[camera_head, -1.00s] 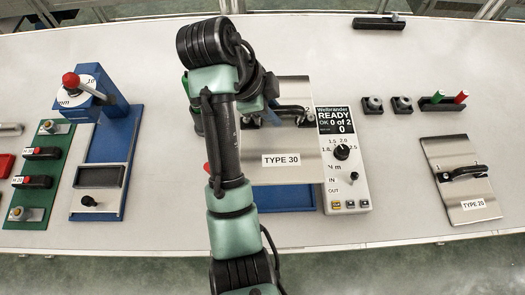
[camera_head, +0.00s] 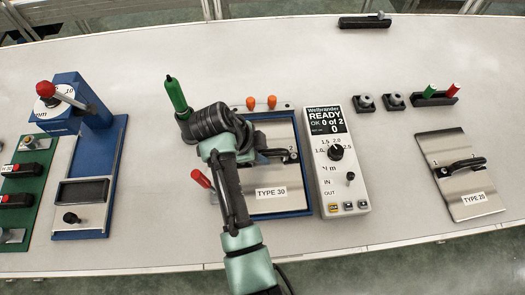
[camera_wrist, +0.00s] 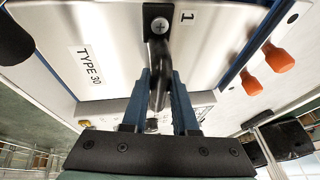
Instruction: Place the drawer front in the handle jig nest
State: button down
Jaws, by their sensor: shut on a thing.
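The TYPE 30 drawer front (camera_head: 272,203) is a brushed metal panel with a black handle (camera_wrist: 158,50). In the head view it lies inside the outline of the blue-framed jig nest (camera_head: 307,188), level with it as far as I can see. Blue frame edge (camera_wrist: 240,62) also shows beside the panel in the wrist view. Whether the panel rests fully on the nest floor cannot be told. My gripper (camera_wrist: 160,95) is shut on the handle, one finger on each side. In the head view my arm covers the panel's left part and the fingers.
Two orange knobs (camera_head: 261,103) stand at the nest's back edge. The Weltrander controller (camera_head: 336,165) is close on the right, reading READY. A green-handled tool (camera_head: 177,95) and a red handle (camera_head: 201,178) are beside my arm. A TYPE 20 panel (camera_head: 468,190) lies at far right.

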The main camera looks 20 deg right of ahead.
jog(key=shift+f, duration=0.1)
jog(key=shift+f, duration=0.2)
jog(key=c, duration=0.7)
grip_release()
jog(key=v, duration=1.2)
jog(key=shift+r+p, duration=0.25)
jog(key=shift+p, duration=0.05)
